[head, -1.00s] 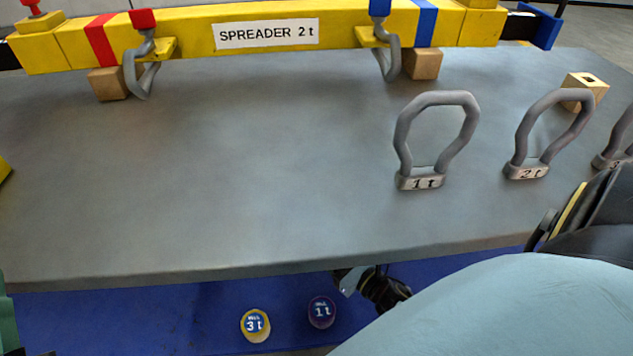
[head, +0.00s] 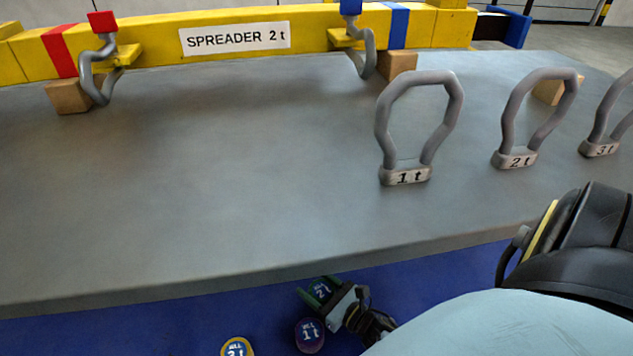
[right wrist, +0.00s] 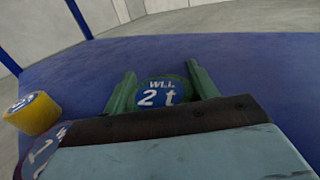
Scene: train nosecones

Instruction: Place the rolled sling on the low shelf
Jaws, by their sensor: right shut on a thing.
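My right gripper (head: 314,290) is low beyond the grey table's front edge, over a blue surface. Its green fingers are on either side of a green rolled sling (head: 321,291) with a blue "WLL 2t" label, and it is shut on it. In the right wrist view the roll (right wrist: 160,93) sits between both fingers, label toward the camera; its lower part is hidden by the gripper body. The blue surface (right wrist: 250,60) lies beneath; I cannot tell if the roll touches it or whether it is the low shelf. My left gripper is not in view.
A purple 1t roll (head: 309,335) and a yellow 3t roll (head: 237,347) are close to the gripper. The grey table (head: 220,190) carries a yellow spreader beam (head: 290,25) and upright shackles marked 1t (head: 405,176), 2t (head: 515,160) and 3t (head: 600,149).

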